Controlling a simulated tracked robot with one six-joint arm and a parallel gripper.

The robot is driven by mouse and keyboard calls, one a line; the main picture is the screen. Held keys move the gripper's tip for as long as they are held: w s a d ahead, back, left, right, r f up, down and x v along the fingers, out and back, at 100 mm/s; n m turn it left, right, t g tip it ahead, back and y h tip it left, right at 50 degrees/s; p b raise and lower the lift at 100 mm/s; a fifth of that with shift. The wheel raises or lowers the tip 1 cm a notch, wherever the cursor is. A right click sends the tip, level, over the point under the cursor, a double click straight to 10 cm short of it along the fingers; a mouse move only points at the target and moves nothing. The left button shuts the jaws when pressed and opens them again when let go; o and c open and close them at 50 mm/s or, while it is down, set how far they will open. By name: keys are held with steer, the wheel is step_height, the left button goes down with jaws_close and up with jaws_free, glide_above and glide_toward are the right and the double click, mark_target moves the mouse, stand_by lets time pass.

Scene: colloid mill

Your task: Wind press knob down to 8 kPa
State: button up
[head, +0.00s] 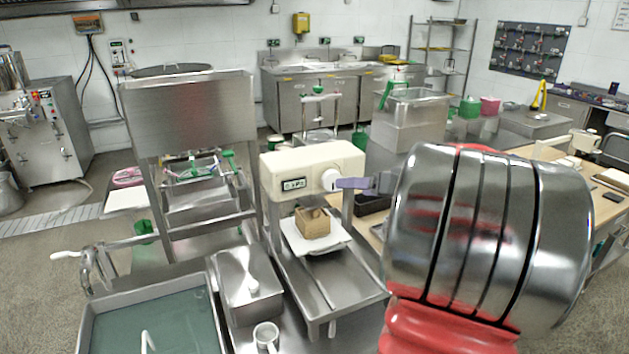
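The press head (280,167) is a cream box on a metal frame in the middle of the head view. Its small display (293,184) is lit on the front face, but its characters are too small to read surely. The white round press knob (328,180) sits to the right of the display. My gripper (345,183), with purple fingers, reaches in from the right, and its tips are at the knob's right side. I cannot tell whether the fingers are closed around the knob or only beside it. Part of the knob's right edge is hidden by the fingers.
A brown block (313,223) sits on a white sheet (296,237) below the press head. A clear-walled container (411,110) stands behind my arm.

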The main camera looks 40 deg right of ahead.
mark_target(333, 181)
steer(key=d, duration=0.1)
steer(key=s+d, duration=0.1)
steer(key=d, duration=0.1)
steer(key=shift+s+r+h, duration=0.1)
steer(key=shift+h, duration=0.3)
steer(key=a+x, duration=0.1)
steer(key=x, duration=1.3)
steer(key=shift+d+r, duration=0.2)
steer(key=shift+d, duration=0.15)
steer(key=shift+c, duration=0.2)
steer(key=c, duration=0.9)
steer(key=shift+a, duration=0.2)
steer(key=shift+c, duration=0.5)
steer(key=shift+d, duration=0.15)
steer(key=shift+m, duration=0.3)
